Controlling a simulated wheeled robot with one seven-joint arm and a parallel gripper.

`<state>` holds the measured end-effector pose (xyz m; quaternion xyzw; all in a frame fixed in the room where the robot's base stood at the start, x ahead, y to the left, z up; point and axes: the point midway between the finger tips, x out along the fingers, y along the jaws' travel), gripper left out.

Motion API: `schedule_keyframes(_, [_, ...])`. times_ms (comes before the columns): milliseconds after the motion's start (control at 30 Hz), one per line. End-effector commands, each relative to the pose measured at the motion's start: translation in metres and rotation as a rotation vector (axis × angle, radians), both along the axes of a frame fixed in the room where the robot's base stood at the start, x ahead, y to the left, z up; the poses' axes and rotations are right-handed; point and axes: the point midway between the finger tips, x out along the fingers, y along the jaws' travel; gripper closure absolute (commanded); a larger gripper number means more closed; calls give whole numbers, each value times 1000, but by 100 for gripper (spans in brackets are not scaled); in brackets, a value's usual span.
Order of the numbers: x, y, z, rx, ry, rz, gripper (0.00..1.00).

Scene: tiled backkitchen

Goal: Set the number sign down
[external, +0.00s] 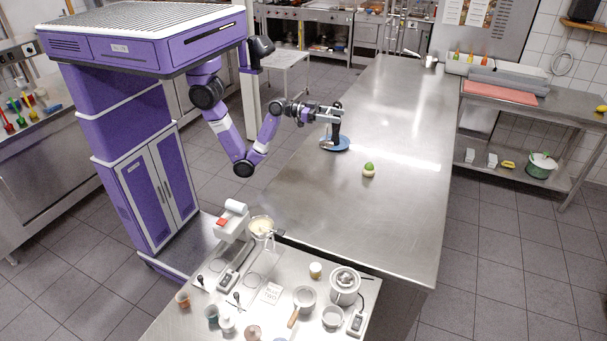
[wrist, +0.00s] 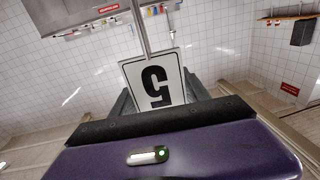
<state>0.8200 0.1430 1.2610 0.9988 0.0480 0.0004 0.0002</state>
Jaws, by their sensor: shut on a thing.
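The number sign (wrist: 152,72) is a white card with a dark border and a black 5, upside down in the wrist view. A thin metal stem shows beyond it. My gripper (wrist: 158,98) is shut on the sign, with dark fingers on either side of it. In the external view my gripper (external: 337,116) is above the left part of the long steel table (external: 400,120). The sign is too small to make out clearly there. Whether its base touches anything cannot be told.
A blue round dish (external: 335,144) lies on the table just below my gripper. A small green-topped thing (external: 369,170) stands to its right. A worktop (external: 255,300) with scales and pots stands at the front.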

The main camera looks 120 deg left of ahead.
Motion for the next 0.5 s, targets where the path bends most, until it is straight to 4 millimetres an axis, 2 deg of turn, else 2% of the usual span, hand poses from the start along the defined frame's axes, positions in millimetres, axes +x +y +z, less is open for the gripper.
schedule_keyframes(33, [15,2,-2,0,-5,-9,100])
schedule_keyframes(300, [95,10,2,0,-1,-66,100])
schedule_keyframes(400, [115,11,0,0,0,-81,100])
schedule_keyframes(500, [126,12,-6,-1,2,-91,100])
